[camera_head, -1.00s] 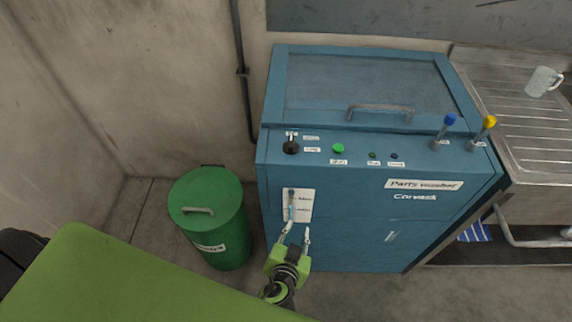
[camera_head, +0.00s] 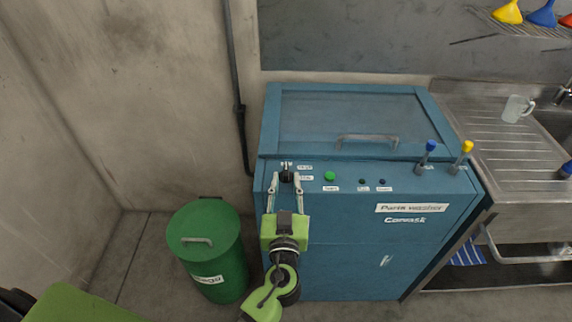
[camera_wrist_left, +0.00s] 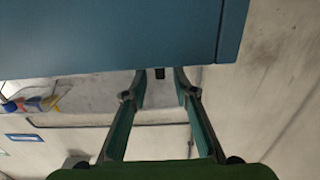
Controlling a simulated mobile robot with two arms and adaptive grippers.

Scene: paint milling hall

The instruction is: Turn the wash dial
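The wash dial (camera_head: 286,174) is a small black knob with a light pointer, at the left end of the blue parts washer's (camera_head: 340,225) control panel. My left gripper (camera_head: 286,181) is at the washer's front edge, its two fingers open and apart, one on each side of the dial as seen from the head. My right gripper is not in view.
A green button (camera_head: 330,176) and small indicators sit right of the dial. Blue (camera_head: 431,146) and yellow (camera_head: 467,147) levers stand at the panel's right end. The lid (camera_head: 350,108) is down. A green bin (camera_head: 209,240) stands left; a steel sink (camera_head: 490,135) is right.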

